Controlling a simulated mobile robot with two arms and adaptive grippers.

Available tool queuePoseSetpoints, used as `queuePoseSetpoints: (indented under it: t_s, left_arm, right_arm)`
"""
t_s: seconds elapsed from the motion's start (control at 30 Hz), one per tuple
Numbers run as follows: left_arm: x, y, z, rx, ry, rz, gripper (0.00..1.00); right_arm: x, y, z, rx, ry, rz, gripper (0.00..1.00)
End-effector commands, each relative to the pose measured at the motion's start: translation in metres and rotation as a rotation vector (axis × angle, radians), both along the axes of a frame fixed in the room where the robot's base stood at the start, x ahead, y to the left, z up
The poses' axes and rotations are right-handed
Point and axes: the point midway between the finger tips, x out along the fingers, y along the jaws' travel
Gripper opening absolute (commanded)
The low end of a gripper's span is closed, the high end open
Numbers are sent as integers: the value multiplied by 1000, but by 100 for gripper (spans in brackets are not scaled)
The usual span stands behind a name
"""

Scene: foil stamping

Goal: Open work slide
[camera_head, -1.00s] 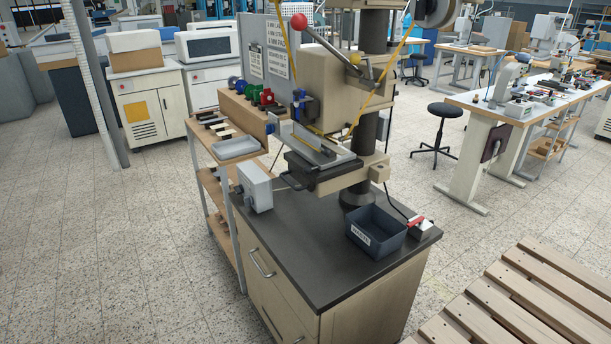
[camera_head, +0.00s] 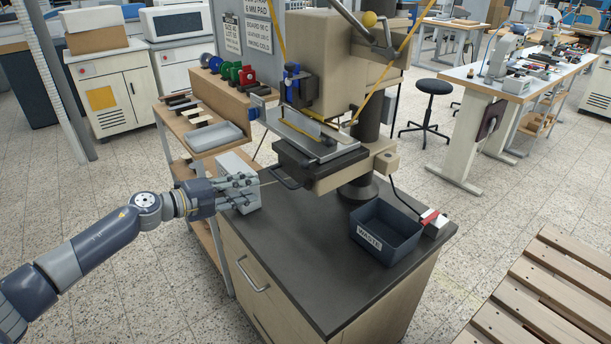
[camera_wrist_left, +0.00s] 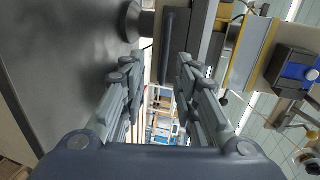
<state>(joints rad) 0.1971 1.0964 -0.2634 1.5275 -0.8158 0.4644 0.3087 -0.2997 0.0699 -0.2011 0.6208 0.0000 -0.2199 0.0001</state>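The work slide (camera_head: 305,160) is a dark plate under the stamping press head, with a black bar handle (camera_head: 285,178) on its front left side. My left gripper (camera_head: 254,190) is just left of the handle, fingers pointing at it. In the left wrist view the handle (camera_wrist_left: 167,46) is an upright dark bar ahead, in line with the gap between the open fingers (camera_wrist_left: 156,72). The fingers are apart and not shut on the bar. A metal fixture (camera_head: 312,140) sits on top of the slide. My right gripper is not in view.
A grey box (camera_head: 238,164) stands on the dark cabinet top (camera_head: 290,240) behind my left gripper. A blue-grey waste bin (camera_head: 385,234) is at the right of the top. A shelf with a tray (camera_head: 214,137) stands at left. The front of the top is clear.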

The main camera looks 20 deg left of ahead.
Motion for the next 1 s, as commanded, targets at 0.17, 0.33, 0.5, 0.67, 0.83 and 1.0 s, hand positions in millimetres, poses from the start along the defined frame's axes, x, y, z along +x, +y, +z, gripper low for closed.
queuePoseSetpoints:
  t_s: [0.17,0.33,0.5,0.67,0.83,1.0]
  left_arm:
    - [5,-5,5,13,-7,-12,29]
    - [23,-16,2,9,-9,-12,29]
    - [48,-30,-5,9,-9,-12,29]
    - [69,-43,-11,10,-8,-11,29]
    - [85,-51,-17,11,-7,-10,29]
    - [90,-55,-18,12,-6,-11,29]
  right_arm:
    - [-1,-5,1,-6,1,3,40]
    - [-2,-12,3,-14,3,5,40]
    - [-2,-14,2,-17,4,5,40]
    - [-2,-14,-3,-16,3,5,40]
    - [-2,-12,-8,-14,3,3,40]
    - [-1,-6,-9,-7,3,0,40]
